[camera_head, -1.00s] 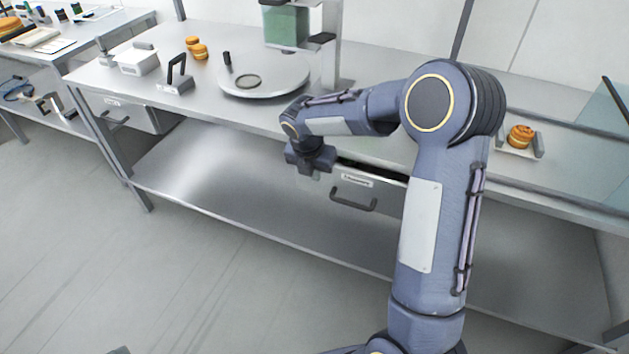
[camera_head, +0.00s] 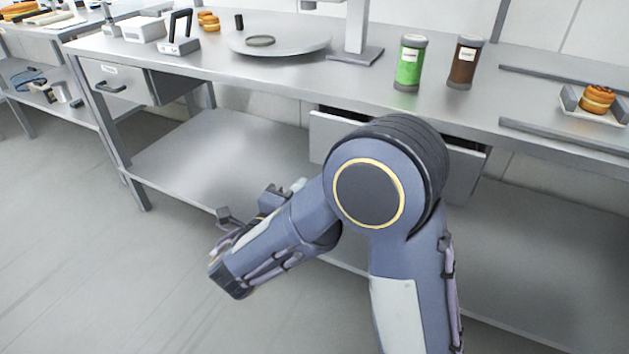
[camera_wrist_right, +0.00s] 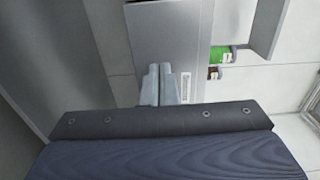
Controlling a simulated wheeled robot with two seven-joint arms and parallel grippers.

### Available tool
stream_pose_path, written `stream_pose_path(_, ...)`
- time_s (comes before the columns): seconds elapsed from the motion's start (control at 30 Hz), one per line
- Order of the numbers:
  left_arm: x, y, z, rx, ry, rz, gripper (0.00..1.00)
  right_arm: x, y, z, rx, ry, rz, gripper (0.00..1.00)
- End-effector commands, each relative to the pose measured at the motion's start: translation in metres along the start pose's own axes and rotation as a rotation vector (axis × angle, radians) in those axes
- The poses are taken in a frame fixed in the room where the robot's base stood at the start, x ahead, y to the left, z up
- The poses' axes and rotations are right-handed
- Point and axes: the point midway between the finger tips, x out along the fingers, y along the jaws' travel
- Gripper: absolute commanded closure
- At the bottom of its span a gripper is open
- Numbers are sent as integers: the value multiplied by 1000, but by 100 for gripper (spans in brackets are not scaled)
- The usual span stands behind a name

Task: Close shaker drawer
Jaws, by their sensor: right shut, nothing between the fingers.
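The shaker drawer (camera_head: 325,138) hangs under the tabletop and stands partly open, with a dark gap along its top. My right arm hides the middle of its front, including any handle. My right gripper (camera_head: 298,185) is low and left of the drawer, mostly behind my forearm, with light fingertips pointing toward the bench. In the right wrist view its fingers (camera_wrist_right: 160,85) are together and empty, in front of a grey panel (camera_wrist_right: 165,35) with a white label. I cannot tell whether they touch it. My left gripper is out of view.
A green shaker (camera_head: 409,65) and a brown shaker (camera_head: 466,62) stand on the tabletop (camera_head: 300,85). A second drawer (camera_head: 115,85) with a handle is at the left. A round plate (camera_head: 280,38) and a burger (camera_head: 597,98) are on top. The lower shelf (camera_head: 220,150) is clear.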

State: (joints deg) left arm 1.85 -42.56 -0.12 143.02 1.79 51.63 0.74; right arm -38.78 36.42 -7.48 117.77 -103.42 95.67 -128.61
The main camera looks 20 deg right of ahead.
Motion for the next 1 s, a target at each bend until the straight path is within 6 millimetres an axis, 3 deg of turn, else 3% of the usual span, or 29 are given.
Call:
stream_pose_path(0.4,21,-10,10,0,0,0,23,84,3,-2,6,9,4,100)
stream_pose_path(0.6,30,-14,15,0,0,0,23,117,3,-2,4,7,4,100)
stream_pose_path(0.8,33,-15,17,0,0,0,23,132,1,-1,3,5,4,100)
stream_pose_path(1.0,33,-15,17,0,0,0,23,134,0,-1,3,4,4,100)
